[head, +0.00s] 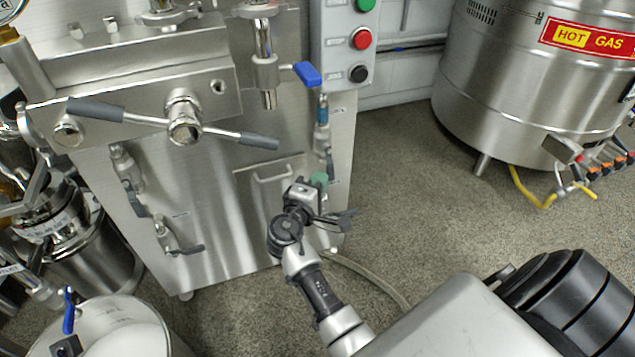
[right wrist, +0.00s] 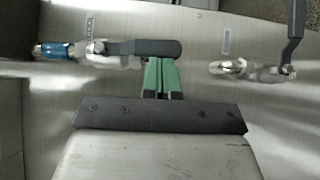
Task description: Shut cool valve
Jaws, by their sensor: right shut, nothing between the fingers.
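The cool valve (right wrist: 122,56) is on the steel panel beside a "COOL" label in the right wrist view. It has a blue fitting at its left and a dark grey lever (right wrist: 150,47) pointing right, in line with the fitting. In the head view the valve (head: 323,140) is on the right part of the machine front, its lever hanging down. My right gripper (head: 318,180) is shut and empty, its green fingertips (right wrist: 160,68) right by the lever's free end. I cannot tell whether they touch it. My left gripper is not in view.
A second valve (right wrist: 250,69) with an upward lever is to the right in the wrist view. A hot gas tank (head: 520,90) stands right; floor between is clear.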

